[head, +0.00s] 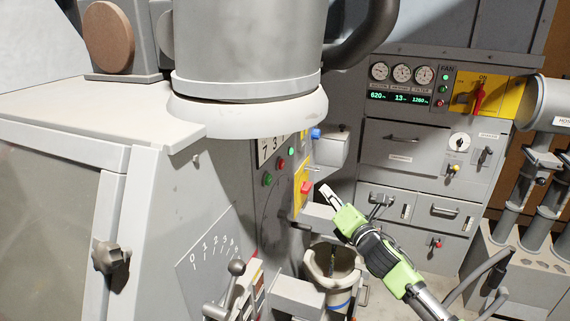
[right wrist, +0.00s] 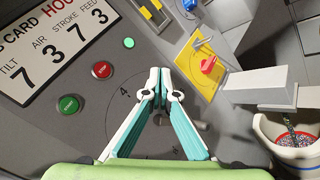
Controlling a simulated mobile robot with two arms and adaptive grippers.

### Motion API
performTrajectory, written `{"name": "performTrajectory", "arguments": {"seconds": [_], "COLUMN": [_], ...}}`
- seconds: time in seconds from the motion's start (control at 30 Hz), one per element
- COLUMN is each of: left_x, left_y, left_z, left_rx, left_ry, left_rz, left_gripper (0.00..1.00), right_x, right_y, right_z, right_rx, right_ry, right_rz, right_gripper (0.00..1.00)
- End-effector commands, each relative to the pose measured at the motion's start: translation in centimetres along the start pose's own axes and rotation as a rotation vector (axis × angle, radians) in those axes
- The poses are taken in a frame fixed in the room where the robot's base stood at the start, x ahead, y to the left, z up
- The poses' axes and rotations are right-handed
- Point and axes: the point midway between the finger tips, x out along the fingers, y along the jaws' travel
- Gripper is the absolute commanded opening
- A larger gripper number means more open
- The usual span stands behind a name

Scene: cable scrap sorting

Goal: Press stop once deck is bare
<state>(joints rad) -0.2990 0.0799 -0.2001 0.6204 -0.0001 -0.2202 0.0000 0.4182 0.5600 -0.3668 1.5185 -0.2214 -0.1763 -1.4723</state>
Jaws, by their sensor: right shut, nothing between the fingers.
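A red round button (right wrist: 102,69) sits on the grey control panel, between a green button (right wrist: 68,104) and a small lit green lamp (right wrist: 129,43). In the head view the red button (head: 281,165) and green button (head: 268,179) show on the panel's side face. My right gripper (right wrist: 158,72) is shut and empty, its tips in front of the panel, to the right of the red button and apart from it. In the head view my right gripper (head: 331,196) is right of the panel. I cannot make out the deck's surface. My left gripper is out of view.
A red switch on a yellow plate (right wrist: 208,64) is close right of my fingertips. A bucket (head: 333,265) with mixed bits stands below. A large grey drum (head: 245,45) overhangs the panel. A cabinet with gauges and drawers (head: 400,135) stands behind.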

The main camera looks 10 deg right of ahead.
Motion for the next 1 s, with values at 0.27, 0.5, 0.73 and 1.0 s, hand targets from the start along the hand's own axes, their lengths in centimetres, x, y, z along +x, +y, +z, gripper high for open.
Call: {"name": "performTrajectory", "arguments": {"seconds": [0.27, 0.5, 0.73, 1.0], "left_x": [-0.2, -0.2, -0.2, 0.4], "left_y": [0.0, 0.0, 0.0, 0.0], "left_z": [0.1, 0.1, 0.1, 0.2], "left_rx": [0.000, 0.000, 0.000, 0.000], "left_ry": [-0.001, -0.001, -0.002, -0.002], "left_rz": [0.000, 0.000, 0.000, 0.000], "left_gripper": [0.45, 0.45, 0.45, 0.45], "right_x": [0.4, 0.4, 0.5, 2.5], "right_y": [5.1, 5.5, 5.5, 6.9], "right_z": [3.5, 3.7, 3.5, 1.8], "right_rx": [-0.153, -0.166, -0.163, -0.160], "right_ry": [-0.041, -0.045, -0.045, -0.045], "right_rz": [0.086, 0.093, 0.092, 0.093], "right_gripper": [0.00, 0.00, 0.00, 0.00]}}
